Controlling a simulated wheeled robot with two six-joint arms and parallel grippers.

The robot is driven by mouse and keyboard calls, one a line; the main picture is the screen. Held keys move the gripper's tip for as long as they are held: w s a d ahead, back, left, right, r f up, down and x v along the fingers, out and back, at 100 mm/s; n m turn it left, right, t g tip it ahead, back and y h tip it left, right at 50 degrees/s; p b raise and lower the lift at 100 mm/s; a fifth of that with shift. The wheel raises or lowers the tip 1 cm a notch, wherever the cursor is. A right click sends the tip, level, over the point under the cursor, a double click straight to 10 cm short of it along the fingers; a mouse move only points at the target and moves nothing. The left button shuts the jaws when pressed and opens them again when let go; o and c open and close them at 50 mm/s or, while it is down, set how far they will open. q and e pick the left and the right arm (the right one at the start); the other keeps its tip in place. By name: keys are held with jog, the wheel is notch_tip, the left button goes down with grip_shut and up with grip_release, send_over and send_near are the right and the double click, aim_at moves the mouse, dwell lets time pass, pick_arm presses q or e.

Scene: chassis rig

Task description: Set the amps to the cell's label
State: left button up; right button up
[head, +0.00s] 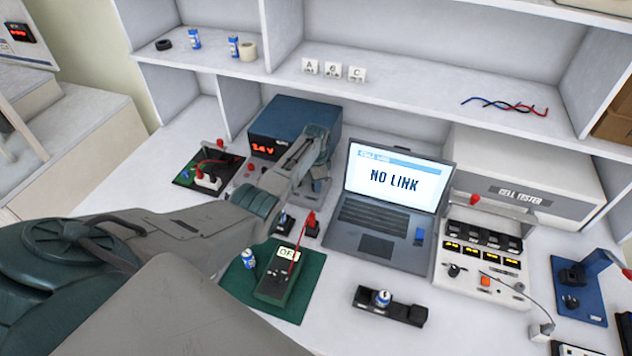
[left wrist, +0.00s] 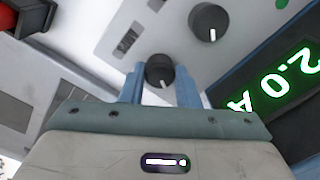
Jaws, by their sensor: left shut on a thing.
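The power supply, a blue box (head: 295,112) with a pale front panel, stands at the back of the bench. Its red display (head: 263,148) appears to read 3.6 V. In the left wrist view its green display (left wrist: 285,80) reads 2.0 A. My left gripper (left wrist: 160,84) is shut on a black knob (left wrist: 159,70) on the panel, one finger on each side; a white pointer mark shows on the knob. A second black knob (left wrist: 209,22) is free. A blue-and-white cell (head: 382,297) sits in a black holder (head: 410,312); its label is too small to read. My right gripper is out of view.
A laptop (head: 375,247) shows NO LINK. A green meter (head: 276,283) and another small cell (head: 248,259) are on a green mat (head: 304,300). The cell tester (head: 520,180) is at the right. Shelves hang over the bench's back.

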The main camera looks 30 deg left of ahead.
pick_arm(q)
jog(key=shift+m, duration=0.3)
jog(key=o, duration=1)
jog(key=shift+c, duration=0.2)
jog(key=shift+r, duration=0.55)
notch_tip(320, 180, up, 10)
jog(key=b, duration=0.1)
jog(key=shift+d+f, duration=0.1)
jog(key=shift+f, duration=0.05)
